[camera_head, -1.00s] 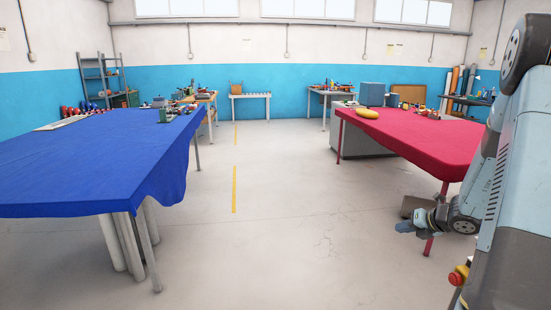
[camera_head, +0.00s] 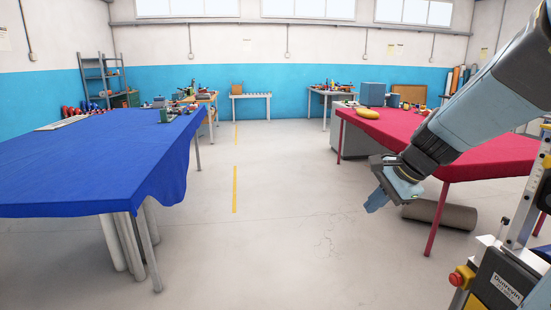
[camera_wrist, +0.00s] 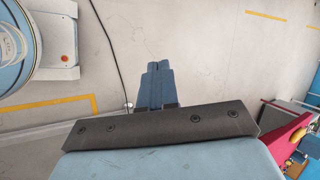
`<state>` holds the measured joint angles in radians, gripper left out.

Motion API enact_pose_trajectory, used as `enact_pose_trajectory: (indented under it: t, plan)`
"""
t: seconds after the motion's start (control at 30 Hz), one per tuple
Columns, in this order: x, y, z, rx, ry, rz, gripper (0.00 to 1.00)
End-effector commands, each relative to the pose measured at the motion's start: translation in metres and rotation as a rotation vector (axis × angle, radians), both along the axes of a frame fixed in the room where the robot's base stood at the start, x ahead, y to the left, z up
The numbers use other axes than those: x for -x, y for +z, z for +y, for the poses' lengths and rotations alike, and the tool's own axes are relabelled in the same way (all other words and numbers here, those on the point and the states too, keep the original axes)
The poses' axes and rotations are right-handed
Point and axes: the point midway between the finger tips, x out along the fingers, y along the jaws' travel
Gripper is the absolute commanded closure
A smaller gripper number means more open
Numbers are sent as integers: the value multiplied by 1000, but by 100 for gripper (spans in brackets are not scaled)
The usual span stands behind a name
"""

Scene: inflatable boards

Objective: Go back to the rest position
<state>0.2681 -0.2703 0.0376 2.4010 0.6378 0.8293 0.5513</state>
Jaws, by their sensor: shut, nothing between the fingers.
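My gripper (camera_head: 376,201) hangs in open air just left of the red-covered table (camera_head: 480,153) in the head view, pointing down and to the left. In the wrist view my gripper (camera_wrist: 158,68) shows its two blue fingers side by side, touching, with nothing between them. Bare floor lies below the fingertips. My arm reaches in from the upper right and hides part of the red table.
A blue-covered table (camera_head: 90,165) stands on the left. A grey roll (camera_head: 440,214) lies on the floor under the red table, which bears a yellow object (camera_head: 367,113). The aisle between the tables is clear.

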Motion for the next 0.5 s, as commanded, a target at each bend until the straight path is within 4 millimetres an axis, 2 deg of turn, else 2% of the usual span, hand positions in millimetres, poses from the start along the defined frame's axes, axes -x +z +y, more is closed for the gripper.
enact_pose_trajectory:
  t: [0.23, 0.5]
  plan:
    - [55, 27, 12, 285, 382, -141, 100]
    - [109, 49, 6, 600, 760, -264, 100]
